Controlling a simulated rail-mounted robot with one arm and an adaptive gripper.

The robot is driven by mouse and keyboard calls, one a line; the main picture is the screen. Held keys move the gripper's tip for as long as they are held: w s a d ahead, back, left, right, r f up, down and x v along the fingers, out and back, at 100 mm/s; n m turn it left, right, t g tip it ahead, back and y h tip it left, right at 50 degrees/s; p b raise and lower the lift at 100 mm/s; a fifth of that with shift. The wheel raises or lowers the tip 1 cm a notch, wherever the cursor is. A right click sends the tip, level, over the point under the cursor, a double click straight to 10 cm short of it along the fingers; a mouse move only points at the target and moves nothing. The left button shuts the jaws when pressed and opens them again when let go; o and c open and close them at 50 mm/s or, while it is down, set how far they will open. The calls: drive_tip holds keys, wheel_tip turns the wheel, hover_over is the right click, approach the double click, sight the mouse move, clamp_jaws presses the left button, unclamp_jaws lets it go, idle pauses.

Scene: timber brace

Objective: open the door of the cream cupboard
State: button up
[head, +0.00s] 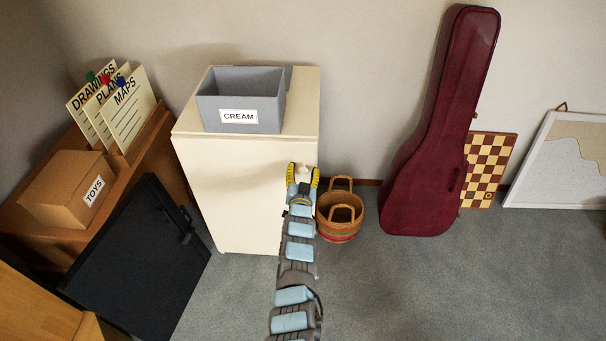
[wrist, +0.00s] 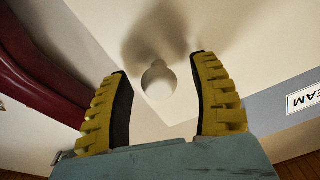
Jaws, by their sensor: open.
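The cream cupboard (head: 222,185) stands against the back wall with its door shut. A round cream knob (wrist: 158,81) sits on the door near its right edge; in the head view its top (head: 303,172) shows just beyond my fingers. My gripper (head: 303,172) is in front of the door's upper right part. In the wrist view its two yellow-padded fingers (wrist: 163,90) are open, with the knob between them in the picture. I see no contact between the fingers and the knob.
A grey box labelled CREAM (head: 212,116) stands on the cupboard. A woven basket (head: 340,226) is on the floor close to its right. A black panel (head: 135,265) and a wooden shelf with a TOYS box (head: 62,190) are at left. Carpet in front is clear.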

clamp_jaws()
drive_tip(key=shift+s+r+p, duration=0.1)
drive_tip(key=shift+s+p, duration=0.15)
drive_tip(key=shift+p, duration=0.25)
